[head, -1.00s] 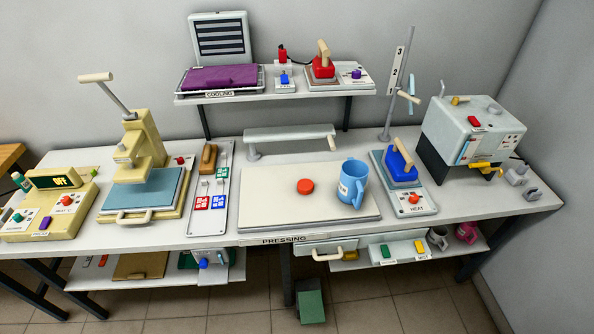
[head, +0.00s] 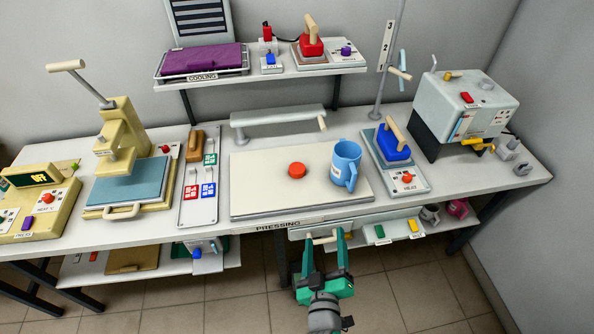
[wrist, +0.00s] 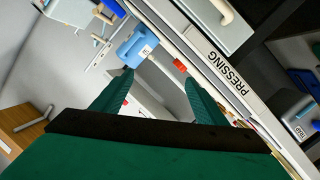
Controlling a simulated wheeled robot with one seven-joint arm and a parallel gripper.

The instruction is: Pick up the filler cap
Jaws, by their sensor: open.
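No part is labelled as the filler cap. A round red cap-like disc (head: 297,170) lies on the cream pressing board (head: 255,205), left of the blue mug (head: 345,165). A grey round fitting (head: 486,85) and a yellow-brown knob (head: 449,76) sit on top of the pale boiler box (head: 465,112) at the right; I cannot tell which of these is the cap. My gripper (head: 325,235) is open and empty in front of the bench edge, by the drawer handle. In the wrist view its two green fingers (wrist: 158,78) are spread apart, and the blue mug (wrist: 138,48) shows beyond them.
The drawer (head: 345,225) and lower shelf sit under the bench front. The floor right of my arm is clear.

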